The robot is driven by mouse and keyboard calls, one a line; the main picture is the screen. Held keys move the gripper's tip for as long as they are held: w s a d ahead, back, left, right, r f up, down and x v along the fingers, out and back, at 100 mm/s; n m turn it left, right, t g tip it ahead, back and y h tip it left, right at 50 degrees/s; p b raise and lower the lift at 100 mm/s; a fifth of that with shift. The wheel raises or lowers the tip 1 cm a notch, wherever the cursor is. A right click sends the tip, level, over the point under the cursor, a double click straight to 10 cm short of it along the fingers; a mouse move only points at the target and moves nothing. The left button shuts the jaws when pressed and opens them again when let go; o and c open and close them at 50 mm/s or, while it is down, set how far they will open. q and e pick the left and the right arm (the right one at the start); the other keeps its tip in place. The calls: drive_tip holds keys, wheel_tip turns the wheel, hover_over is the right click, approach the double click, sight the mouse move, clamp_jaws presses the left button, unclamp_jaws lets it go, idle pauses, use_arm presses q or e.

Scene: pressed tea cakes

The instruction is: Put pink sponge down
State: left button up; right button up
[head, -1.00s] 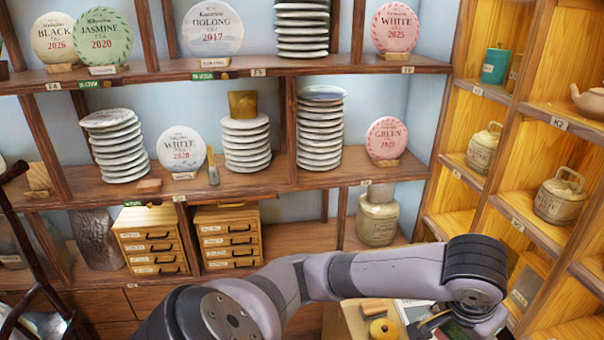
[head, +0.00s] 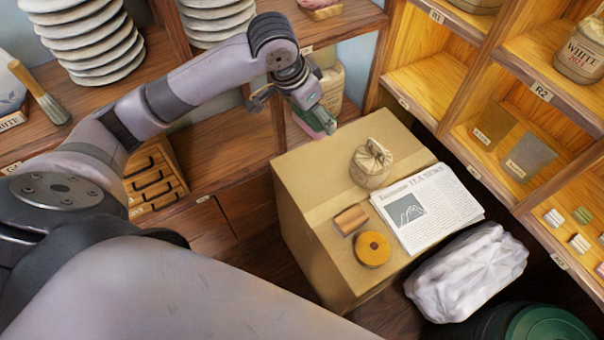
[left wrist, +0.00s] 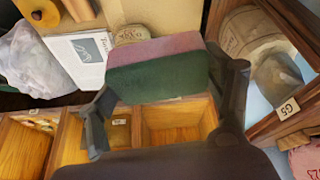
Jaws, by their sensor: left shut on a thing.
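The pink sponge (head: 318,122) has a pink layer and a dark green layer. My left gripper (head: 306,104) is shut on it and holds it tilted near the back left edge of a cardboard box, beside the shelf. In the left wrist view the sponge (left wrist: 157,72) sits between the two dark fingers (left wrist: 165,95), green side towards the camera. I cannot tell whether the sponge touches anything below it. My right gripper is not in view.
The cardboard box (head: 308,195) carries a cloth-wrapped bundle (head: 371,165), a newspaper (head: 428,210), a small wooden block (head: 351,220) and a yellow roll (head: 372,249). Its back left top is bare. Stacked plates (head: 95,45) stand on the left shelf. A white wrapped bundle (head: 467,272) lies right of the box.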

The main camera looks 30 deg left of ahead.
use_arm(q)
wheel_tip(320, 180, down, 5)
drive_tip(key=w+a+m+b, duration=0.1)
drive_tip(key=w+a+b, duration=0.1)
drive_tip(key=b, duration=0.1)
hover_over(309, 171)
drive_tip(key=s, duration=0.1)
drive_tip(key=shift+m, duration=0.3)
drive_tip(key=f, duration=1.5)
drive_tip(key=shift+a+f, duration=0.2)
drive_tip(key=shift+a, duration=0.15)
drive_tip(key=shift+f, duration=0.55)
wheel_tip(309, 171, down, 4)
drive_tip(key=shift+r, duration=0.2)
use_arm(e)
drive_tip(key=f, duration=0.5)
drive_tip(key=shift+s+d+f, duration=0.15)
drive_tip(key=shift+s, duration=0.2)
use_arm(q)
drive_tip(key=shift+s, duration=0.1)
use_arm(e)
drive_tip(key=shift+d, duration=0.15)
use_arm(q)
drive_tip(key=o, duration=1)
drive_tip(key=shift+f, duration=0.1)
drive_tip(key=shift+o, duration=0.5)
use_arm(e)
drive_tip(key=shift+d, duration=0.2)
